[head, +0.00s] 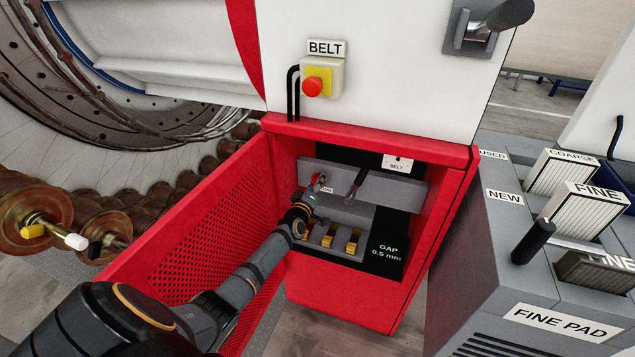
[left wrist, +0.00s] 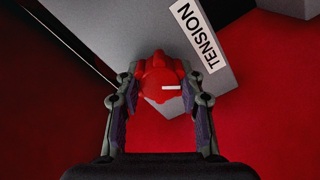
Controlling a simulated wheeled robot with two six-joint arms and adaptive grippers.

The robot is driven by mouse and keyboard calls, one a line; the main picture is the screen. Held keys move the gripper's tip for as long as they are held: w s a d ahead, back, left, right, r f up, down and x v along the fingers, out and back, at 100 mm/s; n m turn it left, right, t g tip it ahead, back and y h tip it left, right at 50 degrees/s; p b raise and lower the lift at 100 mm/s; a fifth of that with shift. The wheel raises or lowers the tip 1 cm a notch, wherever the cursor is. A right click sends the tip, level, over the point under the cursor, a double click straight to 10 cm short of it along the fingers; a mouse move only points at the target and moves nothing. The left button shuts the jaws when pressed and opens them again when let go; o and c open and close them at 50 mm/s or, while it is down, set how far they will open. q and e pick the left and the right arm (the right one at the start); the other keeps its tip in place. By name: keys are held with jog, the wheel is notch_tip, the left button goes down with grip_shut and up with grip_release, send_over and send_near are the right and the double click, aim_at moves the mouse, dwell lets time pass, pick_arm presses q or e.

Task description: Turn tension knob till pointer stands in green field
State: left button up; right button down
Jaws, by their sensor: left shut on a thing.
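The red tension knob (left wrist: 160,84) with a white mark sits between the fingers of my left gripper (left wrist: 160,100) in the left wrist view. The gripper is shut on it. The TENSION label (left wrist: 201,37) is on the grey block beside the knob. In the head view my left gripper (head: 312,190) reaches into the red-framed cabinet, at the left end of the grey bar. The knob is mostly hidden there. I cannot make out the pointer or the green field clearly. My right gripper is in neither view.
The open red mesh door (head: 200,215) stands left of my arm. A dark lever (head: 356,183) and several brass-coloured pieces (head: 351,243) are inside the cabinet. A BELT box with a red button (head: 312,86) is above. A grey rack with pads (head: 535,240) stands at right.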

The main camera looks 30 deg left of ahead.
pick_arm(q)
jog(key=shift+f, duration=0.15)
jog(key=o, duration=1.2)
jog(key=shift+c, duration=0.2)
jog(key=v, duration=1.2)
jog(key=shift+d, duration=0.1)
